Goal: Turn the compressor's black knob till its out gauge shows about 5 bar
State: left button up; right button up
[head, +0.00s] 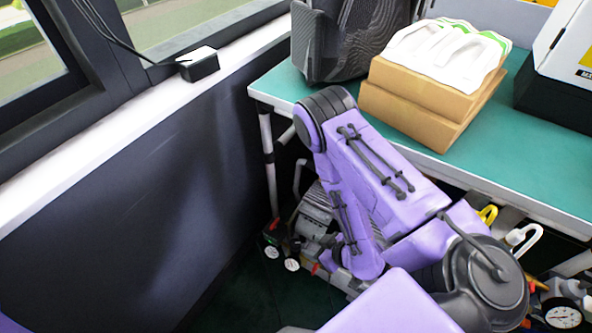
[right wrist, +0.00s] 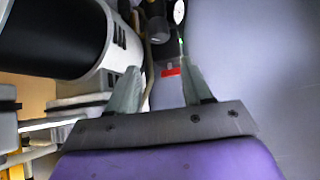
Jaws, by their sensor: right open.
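The compressor (head: 318,218) stands on the floor under the table, partly hidden by my right arm. Two small white-faced gauges, a left one (head: 272,252) and a right one (head: 292,264), sit at its left end; their needles are too small to read. In the right wrist view, a dark knob-like part (right wrist: 157,27) lies just beyond the fingertips, and a gauge (right wrist: 179,11) shows partly at the top edge. My right gripper (right wrist: 163,87) is open, with a red part (right wrist: 171,72) showing between its fingers. My left gripper is not in view.
The green table (head: 480,155) overhangs the compressor; its left leg (head: 267,150) is close to my right arm. Boxes (head: 425,92) and a dark bag (head: 345,45) stand on top. Another gauge (head: 563,313) shows at lower right. The dark wall (head: 130,190) bounds the left side.

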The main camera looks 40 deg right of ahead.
aim_at(297, 244)
jog(key=b+x, duration=0.1)
jog(key=x, duration=0.6)
jog(key=b+x, duration=0.1)
jog(key=x, duration=0.2)
jog(key=shift+s+f+b, duration=0.25)
jog(key=shift+f+b, duration=0.05)
jog(key=shift+f, duration=0.2)
jog(key=shift+w+f, duration=0.35)
jog(key=shift+w, duration=0.1)
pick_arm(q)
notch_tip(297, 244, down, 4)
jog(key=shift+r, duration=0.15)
pick_arm(e)
jog(key=c, duration=0.8)
